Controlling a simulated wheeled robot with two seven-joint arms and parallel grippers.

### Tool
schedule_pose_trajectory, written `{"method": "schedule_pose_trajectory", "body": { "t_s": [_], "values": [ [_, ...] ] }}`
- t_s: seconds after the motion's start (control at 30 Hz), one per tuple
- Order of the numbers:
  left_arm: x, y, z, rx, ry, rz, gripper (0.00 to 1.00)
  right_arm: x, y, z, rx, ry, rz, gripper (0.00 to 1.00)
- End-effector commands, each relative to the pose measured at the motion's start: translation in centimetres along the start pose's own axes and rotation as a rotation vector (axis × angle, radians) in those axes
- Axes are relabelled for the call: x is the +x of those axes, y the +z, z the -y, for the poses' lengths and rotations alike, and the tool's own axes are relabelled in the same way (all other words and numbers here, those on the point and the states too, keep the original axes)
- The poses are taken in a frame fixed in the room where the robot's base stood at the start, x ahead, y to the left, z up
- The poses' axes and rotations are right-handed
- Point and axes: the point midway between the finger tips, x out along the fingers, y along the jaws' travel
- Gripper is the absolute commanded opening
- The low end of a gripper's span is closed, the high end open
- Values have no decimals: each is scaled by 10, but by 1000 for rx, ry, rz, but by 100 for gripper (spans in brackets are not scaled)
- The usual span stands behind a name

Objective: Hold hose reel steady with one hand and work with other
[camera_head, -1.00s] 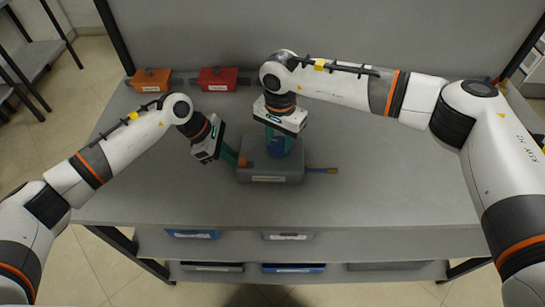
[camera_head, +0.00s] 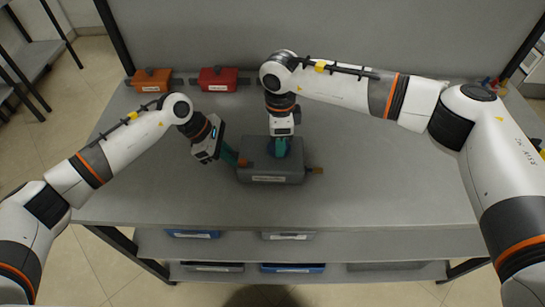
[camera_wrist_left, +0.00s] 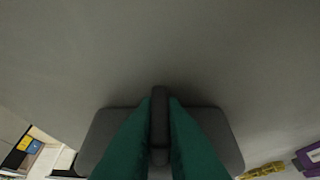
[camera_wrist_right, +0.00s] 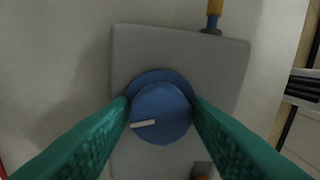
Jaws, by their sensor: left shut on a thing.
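The hose reel is a grey box (camera_head: 270,174) with a pale label on its front, standing on the grey table. A round blue knob (camera_wrist_right: 160,112) with a white mark sits on its top. A short hose end with a yellow-brown tip (camera_wrist_right: 214,8) sticks out of one side, at the right in the head view (camera_head: 317,170). My left gripper (camera_head: 240,161) is shut on a dark upright grip (camera_wrist_left: 160,125) at the box's left side. My right gripper (camera_wrist_right: 160,100) has its green fingers on both sides of the knob, at or very near its edge; firm contact is unclear.
An orange box (camera_head: 152,80) and a red box (camera_head: 218,79) stand at the back left of the table. Blue and grey bins sit on the shelves below. The table is clear in front of and right of the reel.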

Motion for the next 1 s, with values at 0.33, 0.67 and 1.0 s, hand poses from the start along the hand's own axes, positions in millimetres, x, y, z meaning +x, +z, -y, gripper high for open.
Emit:
{"method": "schedule_pose_trajectory", "body": {
  "t_s": [0.33,0.67,1.0],
  "values": [
    [1,0,-1,0,2,1,0,0,0,0,-1,0,0,53],
    [1,0,-1,0,2,1,0,0,0,0,-318,-1,0,53],
    [1,0,-1,0,2,1,0,0,0,0,-827,0,1,53]
  ]
}}
